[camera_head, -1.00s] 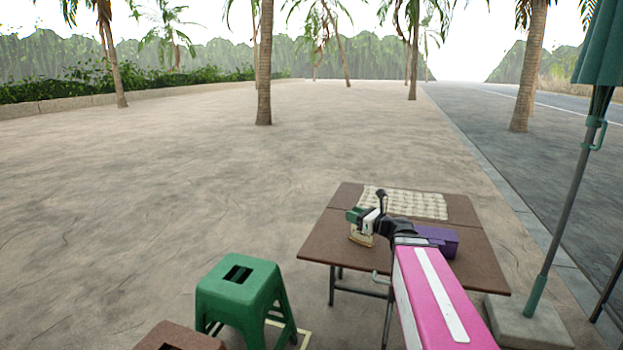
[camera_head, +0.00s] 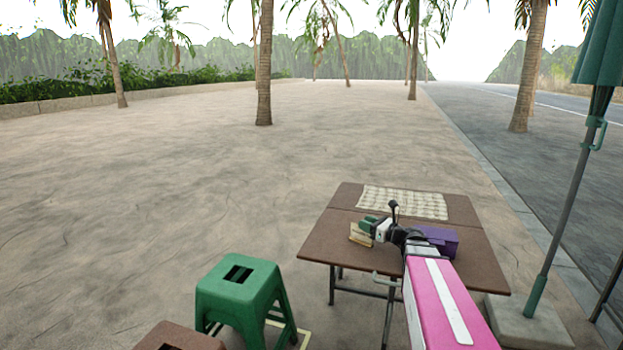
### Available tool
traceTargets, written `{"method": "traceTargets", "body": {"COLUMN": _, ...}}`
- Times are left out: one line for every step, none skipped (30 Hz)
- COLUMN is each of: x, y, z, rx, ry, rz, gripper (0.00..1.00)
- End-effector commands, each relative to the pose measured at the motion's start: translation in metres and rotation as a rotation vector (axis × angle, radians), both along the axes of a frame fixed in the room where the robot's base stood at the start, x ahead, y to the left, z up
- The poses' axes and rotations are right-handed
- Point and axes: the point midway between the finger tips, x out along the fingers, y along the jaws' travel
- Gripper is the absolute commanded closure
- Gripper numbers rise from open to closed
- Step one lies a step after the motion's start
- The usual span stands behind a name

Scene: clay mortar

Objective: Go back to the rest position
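My gripper (camera_head: 367,226), with green at its end, is over the left part of a brown folding table (camera_head: 327,247). My pink and white arm reaches to it from the lower right. A small tan object (camera_head: 358,236) sits on the table just below and beside the gripper's end. It is partly hidden, and I cannot tell if the gripper touches it. The gripper is small and seen from behind, so I cannot tell if its fingers are open or shut.
A pale woven mat (camera_head: 415,202) lies at the table's back, and a purple box (camera_head: 441,238) stands behind my arm. A green stool (camera_head: 238,290) and a brown stool (camera_head: 180,338) are at left. A closed umbrella's pole (camera_head: 569,190) stands at right. Paving at left is free.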

Motion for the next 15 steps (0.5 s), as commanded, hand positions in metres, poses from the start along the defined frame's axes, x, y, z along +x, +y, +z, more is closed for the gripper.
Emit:
{"method": "traceTargets", "body": {"x": -0.001, "y": 0.0, "z": 0.008, "rx": 0.0, "ry": -0.001, "rz": 0.0, "gripper": 0.66}}
{"method": "traceTargets", "body": {"x": -0.001, "y": 0.0, "z": 0.011, "rx": 0.0, "ry": -0.001, "rz": 0.0, "gripper": 0.66}}
{"method": "traceTargets", "body": {"x": -0.001, "y": 0.0, "z": 0.016, "rx": 0.0, "ry": -0.001, "rz": 0.0, "gripper": 0.66}}
{"method": "traceTargets", "body": {"x": -0.001, "y": 0.0, "z": 0.02, "rx": 0.0, "ry": -0.001, "rz": 0.0, "gripper": 0.66}}
{"method": "traceTargets", "body": {"x": 0.0, "y": 0.0, "z": 0.023, "rx": -0.001, "ry": -0.002, "rz": 0.0, "gripper": 0.66}}
{"method": "traceTargets", "body": {"x": 0.0, "y": 0.0, "z": 0.028, "rx": 0.0, "ry": -0.001, "rz": 0.0, "gripper": 0.66}}
{"method": "traceTargets", "body": {"x": 0.0, "y": 0.0, "z": 0.032, "rx": -0.001, "ry": -0.001, "rz": 0.0, "gripper": 0.66}}
{"method": "traceTargets", "body": {"x": 0.0, "y": 0.0, "z": 0.035, "rx": -0.001, "ry": -0.001, "rz": 0.0, "gripper": 0.66}}
{"method": "traceTargets", "body": {"x": 0.0, "y": 0.0, "z": 0.038, "rx": -0.001, "ry": -0.001, "rz": 0.0, "gripper": 0.66}}
{"method": "traceTargets", "body": {"x": 0.0, "y": 0.0, "z": 0.041, "rx": -0.001, "ry": -0.001, "rz": -0.001, "gripper": 0.66}}
{"method": "traceTargets", "body": {"x": 0.0, "y": 0.0, "z": 0.044, "rx": 0.0, "ry": 0.0, "rz": -0.001, "gripper": 0.66}}
{"method": "traceTargets", "body": {"x": 0.0, "y": 0.0, "z": 0.047, "rx": 0.0, "ry": 0.0, "rz": -0.001, "gripper": 0.66}}
{"method": "traceTargets", "body": {"x": 0.0, "y": 0.0, "z": 0.049, "rx": 0.001, "ry": -0.001, "rz": -0.001, "gripper": 0.66}}
{"method": "traceTargets", "body": {"x": 0.0, "y": 0.0, "z": 0.05, "rx": 0.001, "ry": -0.001, "rz": -0.001, "gripper": 0.66}}
{"method": "traceTargets", "body": {"x": 0.0, "y": 0.0, "z": 0.052, "rx": 0.0, "ry": 0.0, "rz": -0.001, "gripper": 0.66}}
